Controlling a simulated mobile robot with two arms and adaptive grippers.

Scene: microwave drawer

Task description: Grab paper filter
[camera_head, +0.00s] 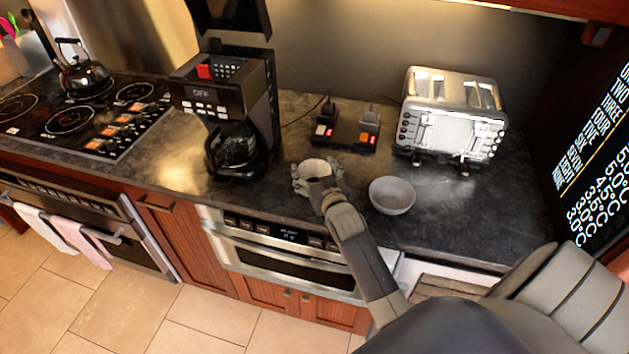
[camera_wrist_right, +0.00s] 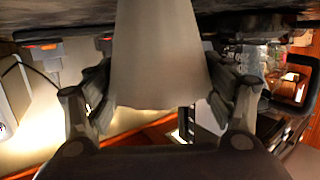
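The paper filter (camera_head: 314,168) is a pale, cup-shaped piece near the front edge of the dark counter, left of the grey bowl. My right gripper (camera_head: 318,180) reaches it from the front, with one finger on each side. In the right wrist view the filter (camera_wrist_right: 160,55) is a plain whitish cone filling the space between the fingers (camera_wrist_right: 162,88), which appear to press on both its sides. Whether its base touches the counter is hard to tell. My left gripper is not in view.
A black coffee maker (camera_head: 228,95) stands to the left. The grey bowl (camera_head: 392,195) is close on the right, with a silver toaster (camera_head: 452,115) behind it. A small dark device (camera_head: 347,128) with lit switches sits behind the filter. A stove (camera_head: 85,115) is far left.

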